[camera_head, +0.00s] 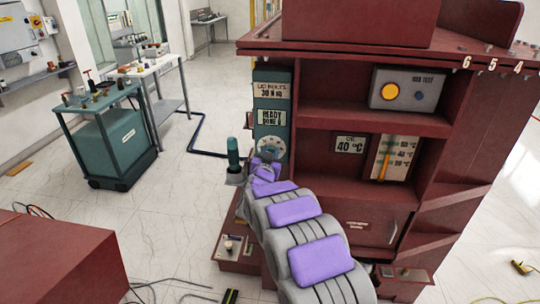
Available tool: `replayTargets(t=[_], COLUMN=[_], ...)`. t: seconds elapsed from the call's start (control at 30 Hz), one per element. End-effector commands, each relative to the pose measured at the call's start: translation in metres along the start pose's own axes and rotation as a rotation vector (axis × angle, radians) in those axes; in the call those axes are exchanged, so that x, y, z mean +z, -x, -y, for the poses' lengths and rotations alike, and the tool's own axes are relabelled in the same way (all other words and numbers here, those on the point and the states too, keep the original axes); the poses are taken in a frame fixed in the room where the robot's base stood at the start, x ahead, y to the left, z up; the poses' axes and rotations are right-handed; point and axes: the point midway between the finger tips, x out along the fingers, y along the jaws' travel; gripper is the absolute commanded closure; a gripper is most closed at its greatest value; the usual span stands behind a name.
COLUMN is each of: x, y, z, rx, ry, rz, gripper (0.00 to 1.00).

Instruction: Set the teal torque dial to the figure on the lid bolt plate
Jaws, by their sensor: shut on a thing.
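The lid bolt plate (272,91) is at the top of a teal panel on the left of the red cabinet and reads "LID BOLTS 30 N m". Below it is a small plate (271,118) that seems to read "READY" and "DONE". A round pale dial (272,147) with marks sits at the panel's bottom; its setting is too small to read. My gripper (236,176) is left of the dial, shut on a teal cylinder (233,152) that stands upright. My arm partly hides the area below the dial; I cannot tell whether anything touches it.
The red cabinet also holds a grey box (407,89) with yellow and blue buttons, an oil plate (349,144) reading 40 °C and a thermometer board (391,157). A teal cart (125,150) stands at left. Floor between cart and cabinet is mostly clear, with a dark hose (205,153).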

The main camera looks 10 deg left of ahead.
Motion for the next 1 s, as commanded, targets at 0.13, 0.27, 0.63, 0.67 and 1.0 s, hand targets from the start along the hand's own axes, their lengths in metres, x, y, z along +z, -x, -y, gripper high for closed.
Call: replayTargets(t=[0.13,0.27,0.63,0.67,1.0], x=[0.0021,0.0026,0.0029,0.0029,0.0025], y=[0.0007,0.0006,0.0003,0.0003,0.0001], z=[0.0015,0.0012,0.0,-0.0001,-0.0005], rx=[-0.004,-0.004,-0.003,-0.003,-0.002], ry=[-0.125,-0.225,-0.418,-0.427,-0.464], rz=[0.006,0.009,0.016,0.017,0.019], gripper=[0.95,0.95,0.95,0.95,0.95])
